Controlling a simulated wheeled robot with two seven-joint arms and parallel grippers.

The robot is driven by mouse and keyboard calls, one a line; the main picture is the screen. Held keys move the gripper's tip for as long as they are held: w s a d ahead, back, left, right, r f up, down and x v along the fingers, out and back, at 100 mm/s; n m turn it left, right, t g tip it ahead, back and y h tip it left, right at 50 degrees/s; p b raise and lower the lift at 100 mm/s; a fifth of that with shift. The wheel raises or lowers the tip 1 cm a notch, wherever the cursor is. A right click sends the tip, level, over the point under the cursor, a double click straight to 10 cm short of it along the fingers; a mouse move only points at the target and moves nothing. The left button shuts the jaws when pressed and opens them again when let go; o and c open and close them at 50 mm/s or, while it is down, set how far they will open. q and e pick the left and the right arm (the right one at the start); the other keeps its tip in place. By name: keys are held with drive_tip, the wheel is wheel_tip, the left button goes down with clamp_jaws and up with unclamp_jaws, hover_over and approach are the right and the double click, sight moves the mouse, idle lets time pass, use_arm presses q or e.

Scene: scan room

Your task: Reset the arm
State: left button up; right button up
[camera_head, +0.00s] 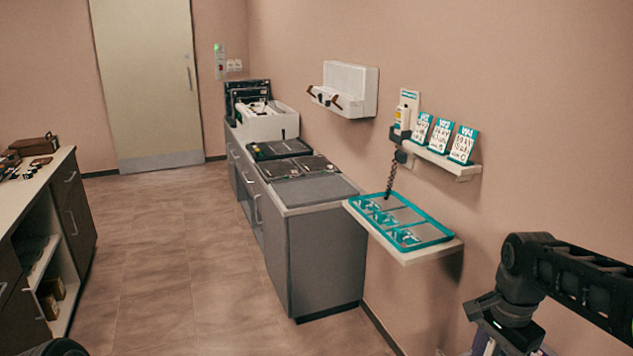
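My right arm comes in from the right edge and bends down at the lower right. Its gripper (492,345) is cut off by the bottom edge of the picture. I cannot see its fingertips well enough to tell whether it is open or shut. Nothing held shows in the visible part. It hangs below and to the right of the wall shelf with the teal tray (450,238), apart from it. My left gripper is not in view; only a dark rounded part shows at the bottom left.
A grey cabinet (328,255) stands along the right wall, with dark trays on top. A small shelf (455,168) holds several teal-and-white cards. A white holder (352,88) hangs on the wall. A counter (30,190) stands at left. The tiled floor (165,240) between is clear to the door (145,80).

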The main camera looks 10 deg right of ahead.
drive_tip(key=w+a+f+n+t+y, duration=0.1)
drive_tip(key=w+a+f+n+t, duration=0.4)
drive_tip(key=w, duration=0.5)
drive_tip(key=s+a+f+n+y, duration=0.1)
drive_tip(key=a+f+n, duration=0.2)
drive_tip(key=a+f, duration=0.35)
drive_tip(key=a+f+n+y, duration=0.15)
drive_tip(key=a+f, duration=0.25)
drive_tip(key=f, duration=0.5)
drive_tip(key=s+a+f+n+g, duration=0.1)
drive_tip(key=s+a+f, duration=0.3)
drive_tip(key=s, duration=0.4)
drive_tip(key=s+a+f+n+g, duration=0.1)
drive_tip(key=s+a+f+g, duration=0.1)
drive_tip(key=s+a+f, duration=0.2)
drive_tip(key=s+a+f+n+g, duration=0.1)
drive_tip(key=s+a+f, duration=0.3)
drive_tip(key=s+f, duration=0.4)
drive_tip(key=s, duration=0.3)
drive_tip(key=shift+s+a+f+g+y, duration=0.2)
drive_tip(key=shift+s+a+g+y, duration=0.1)
drive_tip(key=shift+a+y, duration=0.1)
drive_tip(key=shift+c, duration=0.4)
